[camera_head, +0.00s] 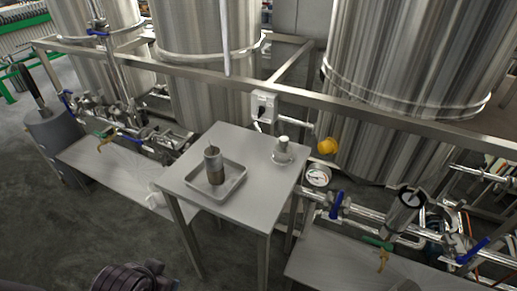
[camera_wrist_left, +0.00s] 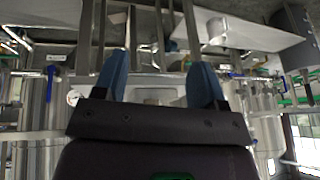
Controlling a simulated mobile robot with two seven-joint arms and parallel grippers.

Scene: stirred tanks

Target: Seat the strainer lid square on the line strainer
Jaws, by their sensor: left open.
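The strainer lid, seemingly the round metal piece with a pale upright knob (camera_head: 283,155), stands on the back right of the small steel table (camera_head: 238,207) in the head view. The line strainer, seemingly the metal cylinder with a dark open top (camera_head: 402,212), rises tilted from the pipework at right, apart from the lid. A mesh-like cylinder (camera_head: 214,166) stands upright in a shallow tray (camera_head: 233,185) on the same table. My left gripper (camera_wrist_left: 159,85) shows in the left wrist view with its two blue fingers wide apart and nothing between them. My right gripper is not in view.
Large steel tanks (camera_head: 395,75) stand behind a horizontal frame rail (camera_head: 210,77). A pressure gauge (camera_head: 318,176) and blue-handled valves (camera_head: 337,205) lie between table and strainer. A lower bench (camera_head: 345,262) is at front right. The table's front part is clear.

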